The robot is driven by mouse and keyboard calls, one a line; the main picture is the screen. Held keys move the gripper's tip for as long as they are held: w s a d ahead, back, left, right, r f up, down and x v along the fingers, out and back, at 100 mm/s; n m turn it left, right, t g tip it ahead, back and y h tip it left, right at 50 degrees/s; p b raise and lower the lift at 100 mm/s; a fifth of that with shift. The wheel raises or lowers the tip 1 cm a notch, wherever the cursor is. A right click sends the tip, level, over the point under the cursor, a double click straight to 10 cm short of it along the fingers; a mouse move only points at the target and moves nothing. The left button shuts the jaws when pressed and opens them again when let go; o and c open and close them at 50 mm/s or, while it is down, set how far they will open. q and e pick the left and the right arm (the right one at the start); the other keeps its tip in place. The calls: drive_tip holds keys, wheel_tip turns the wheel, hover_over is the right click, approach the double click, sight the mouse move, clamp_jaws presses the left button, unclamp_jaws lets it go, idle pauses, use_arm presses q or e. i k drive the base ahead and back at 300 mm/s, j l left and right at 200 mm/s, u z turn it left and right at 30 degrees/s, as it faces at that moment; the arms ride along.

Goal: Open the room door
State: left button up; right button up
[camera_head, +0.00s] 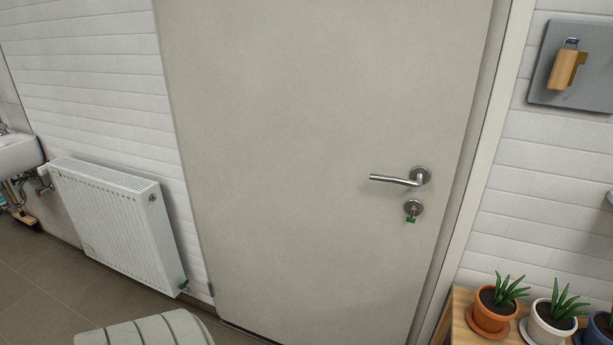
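The room door (310,150) is a plain pale grey panel that fills the middle of the head view. It looks closed in its frame (482,130). A metal lever handle (398,179) sits near its right edge and points left, roughly level. Below the handle is a round lock plate (413,207) with a small green piece in it, perhaps a key. Neither of my grippers shows in this view, and nothing touches the door or the handle.
A white radiator (120,222) and part of a sink (18,153) are at the left. Potted plants (493,305) stand on a wooden surface (463,328) at the lower right. A grey wall panel (545,92) hangs at upper right. A ribbed grey-green object (150,331) stands at the bottom.

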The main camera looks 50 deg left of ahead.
sight(285, 111)
drive_tip(key=u, duration=1.75)
